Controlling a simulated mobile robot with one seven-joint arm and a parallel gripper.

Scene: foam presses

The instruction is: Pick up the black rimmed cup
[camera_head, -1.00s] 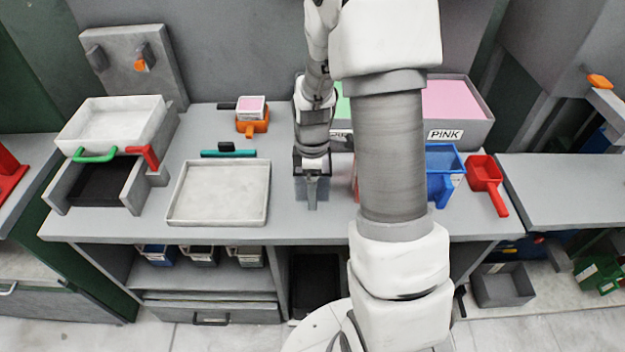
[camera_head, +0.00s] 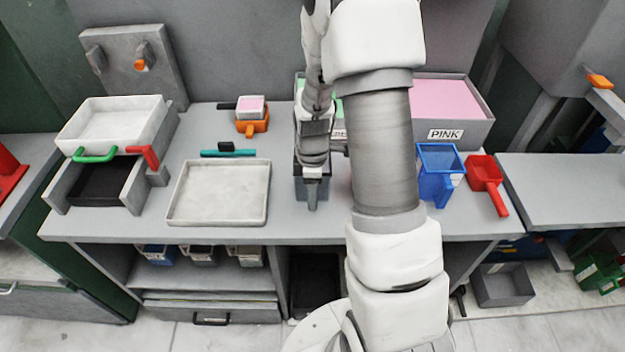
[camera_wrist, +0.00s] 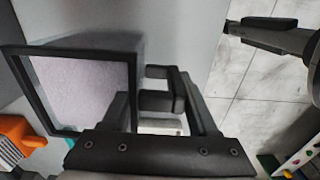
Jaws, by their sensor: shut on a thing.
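The black rimmed cup shows in the wrist view (camera_wrist: 85,88) as a square black rim around a pale inside, at the left. In the head view the cup (camera_head: 302,189) is a grey, partly hidden shape at the front middle of the bench, below my wrist. My gripper (camera_wrist: 165,90) is shut at the cup's right side in the wrist view, on what looks like its handle. The gripper in the head view (camera_head: 313,173) mostly covers the cup. I cannot tell whether the cup touches the bench.
A white tray (camera_head: 218,162) lies left of the cup. A blue scoop (camera_head: 437,160) and a red scoop (camera_head: 484,172) stand to the right. The pink bin (camera_head: 480,130) is at the back right.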

